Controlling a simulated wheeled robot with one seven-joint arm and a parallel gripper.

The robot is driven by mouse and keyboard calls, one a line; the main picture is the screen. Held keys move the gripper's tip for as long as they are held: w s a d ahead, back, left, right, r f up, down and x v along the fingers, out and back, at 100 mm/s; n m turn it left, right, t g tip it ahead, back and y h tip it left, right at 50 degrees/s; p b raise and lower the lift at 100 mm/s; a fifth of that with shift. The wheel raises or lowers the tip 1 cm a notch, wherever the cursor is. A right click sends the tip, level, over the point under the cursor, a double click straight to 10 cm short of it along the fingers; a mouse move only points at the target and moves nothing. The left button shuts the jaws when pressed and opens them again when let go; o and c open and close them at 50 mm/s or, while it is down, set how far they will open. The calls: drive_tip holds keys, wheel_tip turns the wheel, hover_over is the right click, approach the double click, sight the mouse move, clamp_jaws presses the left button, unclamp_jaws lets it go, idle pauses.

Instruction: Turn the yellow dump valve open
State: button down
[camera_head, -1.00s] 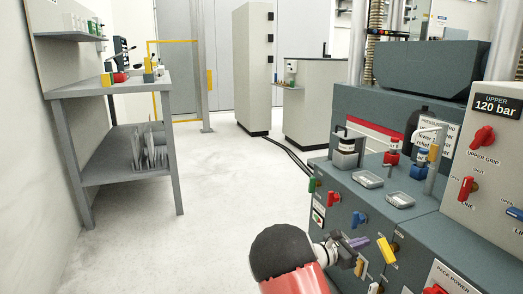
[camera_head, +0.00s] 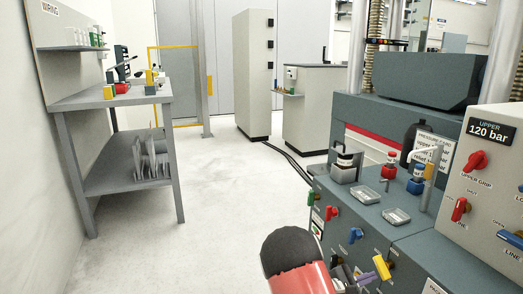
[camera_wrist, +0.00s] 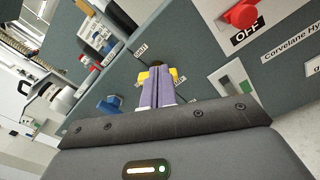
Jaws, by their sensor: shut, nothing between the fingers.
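The yellow dump valve handle (camera_head: 382,267) is on the front panel of the grey machine, tilted in the head view. In the wrist view the yellow handle (camera_wrist: 144,78) shows on both sides of my fingers, its middle hidden behind them. My gripper (camera_wrist: 159,72) has its lilac fingers together, with nothing between them. The fingertips overlap the handle in the wrist view; I cannot tell whether they touch it. In the head view my gripper (camera_head: 366,278) is beside the yellow handle, low in the picture.
A blue handle (camera_head: 355,235), a red handle (camera_head: 331,212) and a green handle (camera_head: 311,198) are on the same panel. The wrist view shows a red OFF knob (camera_wrist: 240,14). Trays and bottles stand on the machine top. The floor (camera_head: 215,195) to the left is clear.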

sight(378, 263)
drive_tip(key=shift+b+x, duration=0.6)
drive_tip(key=shift+x, duration=2.75)
drive_tip(key=shift+w+a+f+b, duration=0.15)
drive_tip(key=shift+w+f+b, duration=0.25)
drive_tip(key=shift+f, duration=0.1)
drive_tip(key=shift+w+a+r, duration=0.1)
drive_tip(key=shift+w+r, duration=0.1)
drive_tip(key=shift+w+r+b, duration=0.25)
drive_tip(key=shift+w+b, duration=0.05)
drive_tip(key=shift+b, duration=0.05)
drive_tip(key=shift+w+a+r, duration=0.15)
drive_tip(key=shift+w+a, duration=0.1)
drive_tip(key=shift+w, duration=0.25)
drive_tip(key=shift+w+b, duration=0.1)
drive_tip(key=shift+b, duration=0.2)
drive_tip(key=shift+r, duration=0.15)
